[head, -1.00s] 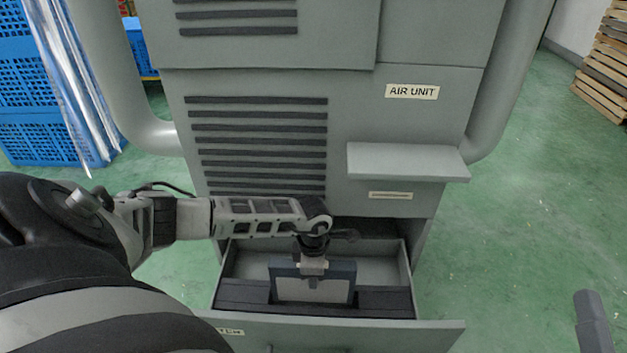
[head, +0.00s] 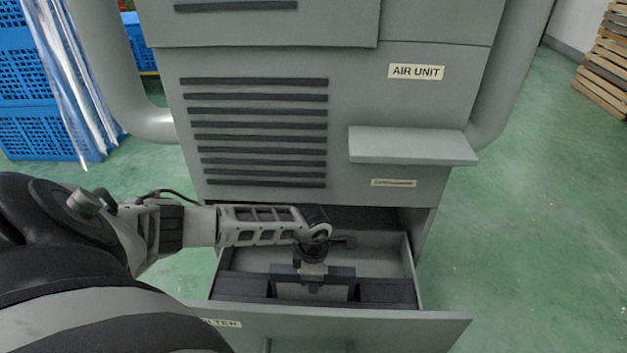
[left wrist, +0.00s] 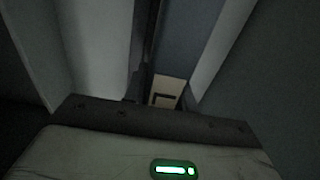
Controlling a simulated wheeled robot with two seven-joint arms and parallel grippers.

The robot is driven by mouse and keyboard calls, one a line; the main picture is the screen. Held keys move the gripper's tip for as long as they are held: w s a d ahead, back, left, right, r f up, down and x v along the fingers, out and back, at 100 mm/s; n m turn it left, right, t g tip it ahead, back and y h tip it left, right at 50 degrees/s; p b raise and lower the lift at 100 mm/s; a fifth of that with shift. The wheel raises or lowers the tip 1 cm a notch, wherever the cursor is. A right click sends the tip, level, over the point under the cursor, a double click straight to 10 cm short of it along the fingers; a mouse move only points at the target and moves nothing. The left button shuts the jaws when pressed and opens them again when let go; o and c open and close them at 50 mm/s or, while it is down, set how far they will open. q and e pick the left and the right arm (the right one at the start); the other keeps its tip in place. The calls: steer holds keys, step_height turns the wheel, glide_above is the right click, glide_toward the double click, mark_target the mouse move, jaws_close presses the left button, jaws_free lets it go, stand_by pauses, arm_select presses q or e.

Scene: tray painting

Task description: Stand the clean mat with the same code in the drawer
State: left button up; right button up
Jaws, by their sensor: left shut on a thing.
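The mat (head: 341,284), a panel with a dark frame and pale middle, stands upright in the open drawer (head: 413,265). My left gripper (head: 313,288) is shut on its upper edge from above. The mat's lower part is between dark blocks and partly hidden by the drawer front. I cannot tell whether it touches the drawer floor. In the left wrist view, a cream label (left wrist: 180,87) with a dark angular mark shows beyond the gripper; the mark is only partly visible. My right gripper is not in view.
Dark blocks fill the drawer's front at left (head: 240,287) and right (head: 388,291) of the mat. The drawer front (head: 400,325) carries a partly hidden label. The grey cabinet (head: 400,110), marked AIR UNIT, rises behind, with a shelf (head: 412,146) jutting out at right.

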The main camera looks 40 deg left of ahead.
arm_select(q)
steer(key=shift+f, duration=0.5)
stand_by(0.6)
steer(key=o, duration=0.9)
